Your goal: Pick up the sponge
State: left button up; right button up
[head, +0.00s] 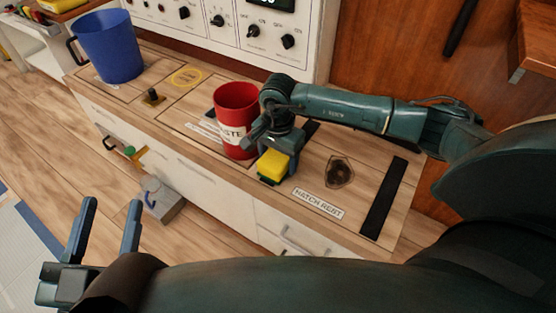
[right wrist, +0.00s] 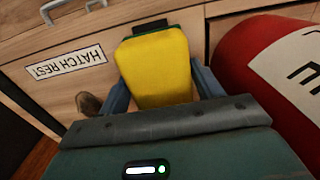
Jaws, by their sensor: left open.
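The yellow sponge (head: 273,165) with a dark green underside is at the front edge of the wooden counter, just right of the red waste bin. My right gripper (head: 275,150) is over it, pointing down. In the right wrist view the sponge (right wrist: 156,68) lies between the two fingers, one along each side. The fingers are very close to its sides; whether they press on it I cannot tell. My left gripper (head: 112,203) is open and empty at the lower left, in front of the counter and far from the sponge.
The red waste bin (head: 236,108) stands right beside my right gripper. A blue bin (head: 109,47) stands at the counter's far left. A "HATCH REST" label (head: 318,204) and a dark round hole (head: 339,172) lie right of the sponge. A switch panel (head: 235,22) rises behind.

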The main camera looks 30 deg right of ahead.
aim_at(278, 154)
pick_arm(q)
jog(key=shift+f, duration=0.15)
pick_arm(e)
jog(key=c, duration=0.6)
notch_tip(278, 154, up, 10)
jog(key=p, duration=0.3)
jog(key=shift+f+p, duration=0.15)
jog(key=shift+p, duration=0.15)
jog(key=shift+r, duration=0.2)
jog(key=o, duration=0.3)
jog(key=shift+c, duration=1.1)
pick_arm(q)
jog(key=shift+a+g+y, duration=0.3)
jog(key=shift+a+y, duration=0.05)
jog(key=shift+y, duration=0.05)
